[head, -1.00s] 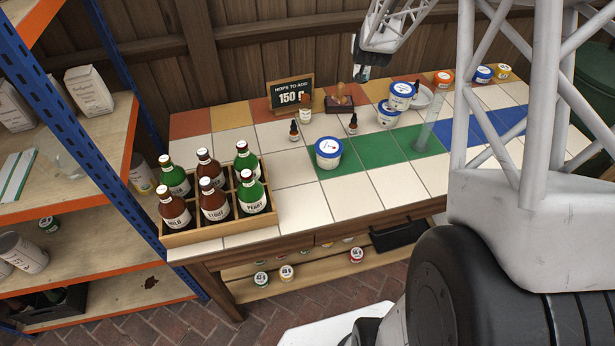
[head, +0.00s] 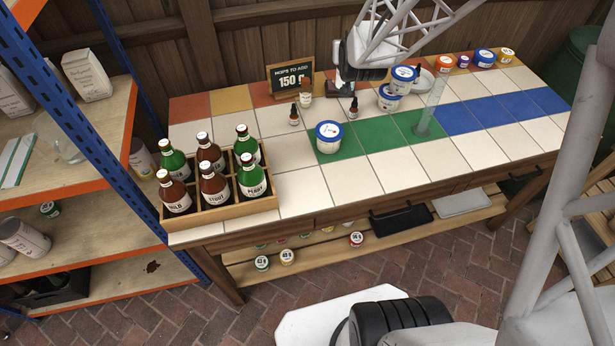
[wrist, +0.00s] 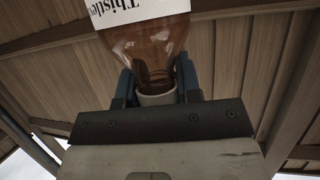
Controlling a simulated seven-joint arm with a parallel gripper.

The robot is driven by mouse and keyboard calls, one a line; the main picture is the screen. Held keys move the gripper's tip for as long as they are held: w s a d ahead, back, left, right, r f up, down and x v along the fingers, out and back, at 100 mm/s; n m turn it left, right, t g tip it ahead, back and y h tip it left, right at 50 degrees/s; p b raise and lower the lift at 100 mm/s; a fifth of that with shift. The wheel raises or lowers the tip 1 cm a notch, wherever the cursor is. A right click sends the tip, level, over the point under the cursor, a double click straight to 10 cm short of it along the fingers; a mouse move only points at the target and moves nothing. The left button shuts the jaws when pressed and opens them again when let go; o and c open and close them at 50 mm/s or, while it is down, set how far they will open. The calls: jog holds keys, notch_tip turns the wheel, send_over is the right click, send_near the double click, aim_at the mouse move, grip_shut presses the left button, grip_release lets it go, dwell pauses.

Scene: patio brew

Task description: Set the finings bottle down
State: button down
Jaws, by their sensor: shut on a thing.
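My gripper (wrist: 158,82) is shut on a brown glass bottle (wrist: 150,38), with its blue fingers on either side of the neck. The bottle has a pale neck end between the fingers and a white label whose visible letters read "Thistle". Part of the bottle is cut off by the top of the wrist view. In the head view my gripper (head: 345,78) is at the back of the tiled table (head: 300,172), just right of the chalkboard. I cannot make out the held bottle there, nor whether it touches the table.
White tubs (head: 329,138), a clear cylinder (head: 427,110) and a wooden crate (head: 222,212) of bottles are on the table. Front white tiles right of the crate are bare.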

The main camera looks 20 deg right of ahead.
jog(key=s+a+f+n+y, duration=0.1)
jog(key=s+a+f, duration=0.2)
jog(key=s, duration=0.8)
jog(key=s+a+f+n+y, duration=0.1)
jog(key=s+a+f, duration=0.3)
jog(key=s+a, duration=0.3)
jog(key=s+a+f+n+y, duration=0.1)
jog(key=s+a, duration=0.4)
jog(key=s, duration=1.1)
jog(key=shift+a+f+n+y, duration=0.25)
jog(key=shift+f+y, duration=0.35)
jog(key=shift+f, duration=0.7)
jog(key=shift+w, duration=0.6)
jog(key=w+f, duration=0.1)
jog(key=w, duration=1.3)
jog(key=shift+a+f, duration=0.2)
jog(key=shift+a, duration=0.25)
jog(key=shift+w, duration=0.1)
